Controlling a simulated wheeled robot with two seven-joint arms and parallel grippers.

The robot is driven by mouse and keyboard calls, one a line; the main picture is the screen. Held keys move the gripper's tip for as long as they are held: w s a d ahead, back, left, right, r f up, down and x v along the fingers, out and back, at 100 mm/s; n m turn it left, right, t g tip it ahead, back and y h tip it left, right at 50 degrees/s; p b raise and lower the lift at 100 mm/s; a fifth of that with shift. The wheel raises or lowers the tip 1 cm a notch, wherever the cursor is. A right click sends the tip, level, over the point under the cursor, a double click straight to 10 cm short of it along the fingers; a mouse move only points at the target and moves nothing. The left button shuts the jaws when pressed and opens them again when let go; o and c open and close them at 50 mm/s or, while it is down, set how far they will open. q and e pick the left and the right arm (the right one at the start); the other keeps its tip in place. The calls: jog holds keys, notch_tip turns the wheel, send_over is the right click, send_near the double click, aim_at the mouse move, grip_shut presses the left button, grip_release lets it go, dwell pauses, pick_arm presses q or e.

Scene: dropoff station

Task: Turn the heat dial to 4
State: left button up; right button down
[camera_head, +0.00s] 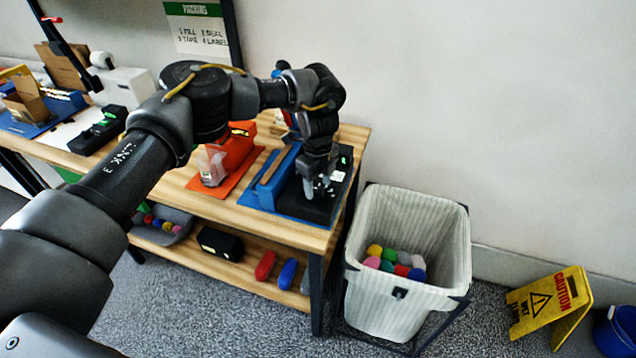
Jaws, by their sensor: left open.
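A black device (322,207) with a small light label and a green-lit spot near its far end sits at the right end of the wooden table (212,207). My left gripper (317,191) is open and points down at the top of this device, with its fingertips at or just above it. No dial can be clearly made out; the gripper covers part of the device's top. I cannot tell whether the fingers touch it. My right gripper is not in view.
A blue unit (270,180) stands just left of the black device, and an orange unit (238,150) on an orange mat further left. Right of the table stands a tall lined bin (382,218) with several coloured items. A yellow caution sign (548,303) stands on the floor.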

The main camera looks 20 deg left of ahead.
pick_arm(q)
jog(key=shift+f, duration=0.6)
jog(key=c, duration=1)
jog(key=shift+o, duration=0.2)
